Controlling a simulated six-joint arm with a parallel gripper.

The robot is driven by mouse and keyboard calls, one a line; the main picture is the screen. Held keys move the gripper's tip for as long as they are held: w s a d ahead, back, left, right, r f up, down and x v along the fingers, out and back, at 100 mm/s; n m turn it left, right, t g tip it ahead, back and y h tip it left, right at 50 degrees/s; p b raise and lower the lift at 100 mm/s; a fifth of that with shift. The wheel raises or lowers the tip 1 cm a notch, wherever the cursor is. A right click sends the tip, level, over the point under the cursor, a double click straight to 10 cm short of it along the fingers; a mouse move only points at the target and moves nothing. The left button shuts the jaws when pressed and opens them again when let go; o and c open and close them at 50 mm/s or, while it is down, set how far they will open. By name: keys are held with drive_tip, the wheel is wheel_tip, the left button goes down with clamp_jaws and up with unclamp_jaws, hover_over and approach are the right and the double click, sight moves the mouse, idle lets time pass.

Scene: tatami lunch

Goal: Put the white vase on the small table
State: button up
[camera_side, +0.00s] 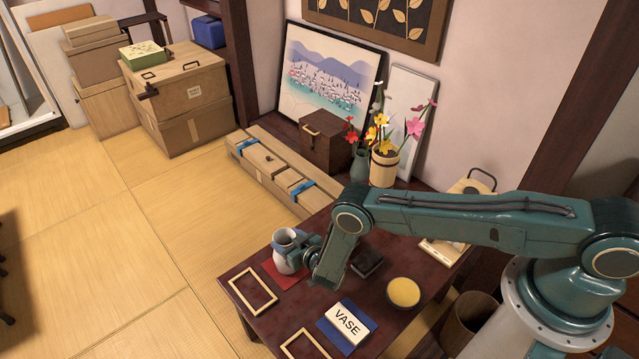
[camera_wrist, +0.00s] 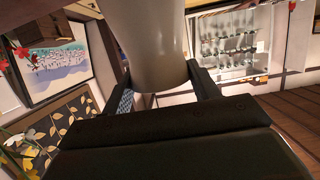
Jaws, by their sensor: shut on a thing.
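The white vase (camera_side: 286,252), with a dark grey-blue mouth, is at the far left part of the dark red-brown table (camera_side: 375,322). It overlaps a red mat (camera_side: 282,273) in the side view; I cannot tell whether its base touches the mat. My gripper (camera_side: 303,251) reaches it from the right and is shut on it. In the wrist view the pale body of the vase (camera_wrist: 148,45) stands between the two fingers (camera_wrist: 163,84). The finger contact is partly hidden in the side view.
On the table are an empty wooden frame (camera_side: 240,295), another frame (camera_side: 289,348), a VASE card (camera_side: 347,322) on a blue mat, a yellow round dish (camera_side: 403,292) and a dark block (camera_side: 367,263). Flowers in a wooden bucket (camera_side: 383,170) stand behind. Tatami floor lies open at left.

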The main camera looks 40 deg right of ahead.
drive_tip(key=shift+f, duration=0.15)
drive_tip(key=o, duration=1.7)
drive_tip(key=shift+v, duration=3.75)
drive_tip(key=shift+w+r, duration=0.1)
drive_tip(key=shift+r, duration=0.1)
